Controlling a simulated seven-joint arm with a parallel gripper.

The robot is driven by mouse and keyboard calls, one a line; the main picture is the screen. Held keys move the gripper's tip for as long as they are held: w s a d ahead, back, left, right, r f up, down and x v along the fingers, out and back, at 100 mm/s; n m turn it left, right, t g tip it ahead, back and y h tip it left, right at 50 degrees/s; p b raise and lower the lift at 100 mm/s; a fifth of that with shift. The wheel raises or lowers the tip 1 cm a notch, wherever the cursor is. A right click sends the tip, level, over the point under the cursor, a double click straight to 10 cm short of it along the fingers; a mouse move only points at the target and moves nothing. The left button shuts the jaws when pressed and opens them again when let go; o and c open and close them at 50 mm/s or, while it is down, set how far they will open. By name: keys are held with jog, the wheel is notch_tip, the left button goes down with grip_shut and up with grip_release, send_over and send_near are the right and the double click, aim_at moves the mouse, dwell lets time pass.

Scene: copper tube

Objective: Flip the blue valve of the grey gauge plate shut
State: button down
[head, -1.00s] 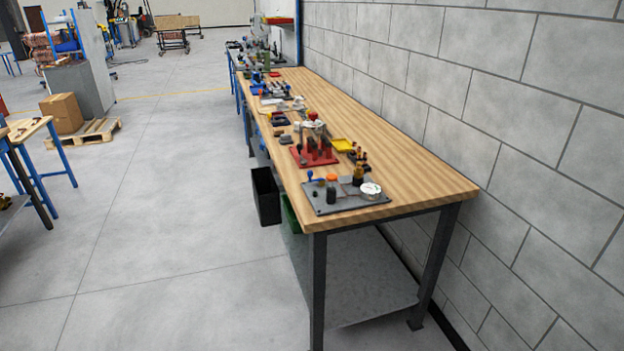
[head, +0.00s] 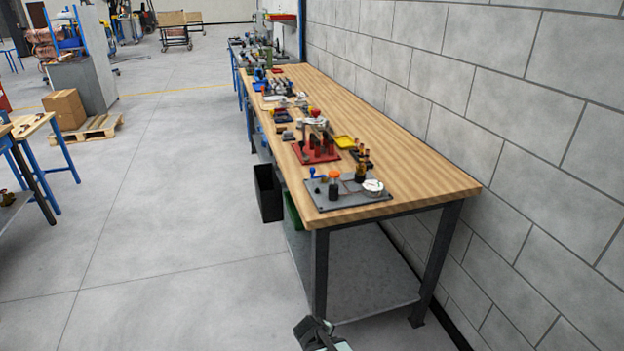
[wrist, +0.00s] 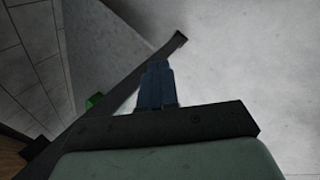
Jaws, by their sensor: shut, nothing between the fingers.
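The grey gauge plate (head: 346,204) lies flat on the near end of the wooden bench in the head view. Its blue valve (head: 316,174) is at the plate's back left corner; the handle is too small to tell its exact angle. A round white gauge (head: 373,187) and an orange-topped dark part (head: 334,188) stand on the plate. My gripper (wrist: 157,68) is shut and empty in the wrist view, its fingers together over the floor. In the head view only part of my gripper hand (head: 316,333) shows at the bottom edge, well below the bench top and apart from the plate.
A block wall (head: 520,130) runs along the bench's right. Black and green bins (head: 268,193) hang at the left side. Floor in front is clear.

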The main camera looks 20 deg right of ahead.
aim_at(312, 171)
jog(key=w+a+r+n+t, duration=0.2)
jog(key=w+r+n+t, duration=0.2)
jog(key=w+r, duration=0.5)
jog(key=w+a+r+n+t, duration=0.1)
jog(key=w+r+n+t, duration=0.25)
jog(key=r, duration=0.95)
jog(key=w+a+r+n+t, duration=0.2)
jog(key=w+r+n+t, duration=0.2)
jog(key=w+r, duration=0.45)
notch_tip(312, 171, up, 14)
jog(key=d+n+t, duration=0.1)
jog(key=n+t, duration=0.2)
jog(key=n, duration=0.4)
jog(key=d+f+n, duration=0.2)
jog(key=d+f+n+h, duration=0.1)
jog(key=d+f+n, duration=0.1)
jog(key=d+n, duration=0.1)
jog(key=shift+w+d+f+g, duration=0.1)
jog(key=shift+d+f+g, duration=0.05)
jog(key=shift+f+g, duration=0.15)
jog(key=shift+w, duration=0.1)
jog(key=x, duration=1.4)
